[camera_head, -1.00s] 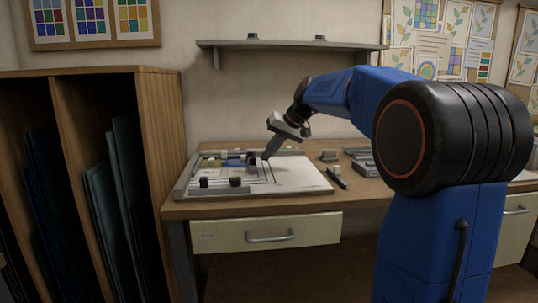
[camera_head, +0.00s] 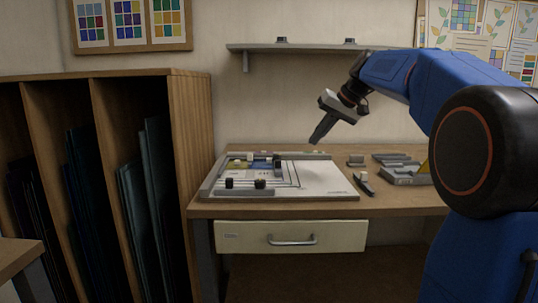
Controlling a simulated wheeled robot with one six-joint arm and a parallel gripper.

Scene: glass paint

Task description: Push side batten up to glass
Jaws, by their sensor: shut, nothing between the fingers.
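A pale board (camera_head: 325,181) lies on the wooden bench with grey battens along its edges. The front batten (camera_head: 238,193) carries two dark knobs. A short side batten with a dark block (camera_head: 277,161) stands near the middle of the board, right of small blue and yellowish glass pieces (camera_head: 251,164). Whether this batten touches the glass is too small to tell. My gripper (camera_head: 314,141) is shut and empty, tilted down to the left. It appears above the back right part of the board, apart from the batten.
Right of the board lie a dark-handled tool (camera_head: 364,183), a small grey block (camera_head: 356,160) and grey tools or a box (camera_head: 404,174). A wall shelf (camera_head: 310,47) is above. A wooden rack (camera_head: 190,150) stands left of the bench.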

